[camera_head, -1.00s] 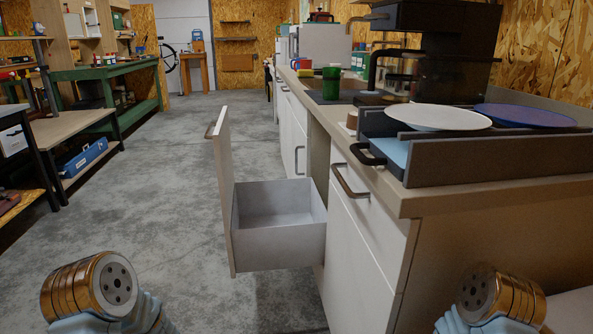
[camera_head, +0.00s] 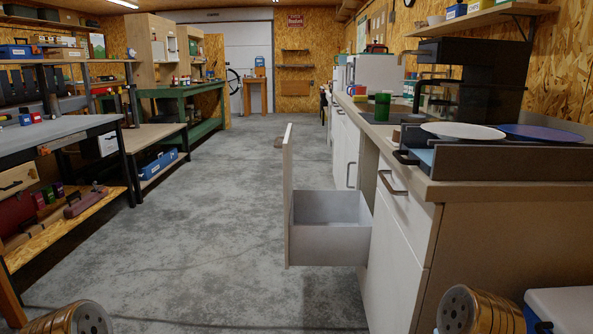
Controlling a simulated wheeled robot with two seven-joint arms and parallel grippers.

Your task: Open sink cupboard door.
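A white cupboard front with a dark bar handle (camera_head: 350,175) is in the row under the counter, beyond the open drawer, and looks shut. I cannot tell for certain whether it is the sink cupboard door. The sink area (camera_head: 378,118) is a dark recess in the worktop by a green cup (camera_head: 382,106). Nearer, a grey drawer box (camera_head: 331,228) with a tall white front panel (camera_head: 287,200) stands pulled out into the aisle. Neither of my grippers shows; only parts of my arms are at the bottom edge.
A near white cabinet (camera_head: 395,262) with a bar handle closes off the right side. A rack with plates (camera_head: 465,131) stands on the counter (camera_head: 500,190). Shelving and a workbench (camera_head: 65,130) line the left. The grey floor (camera_head: 210,220) between is clear.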

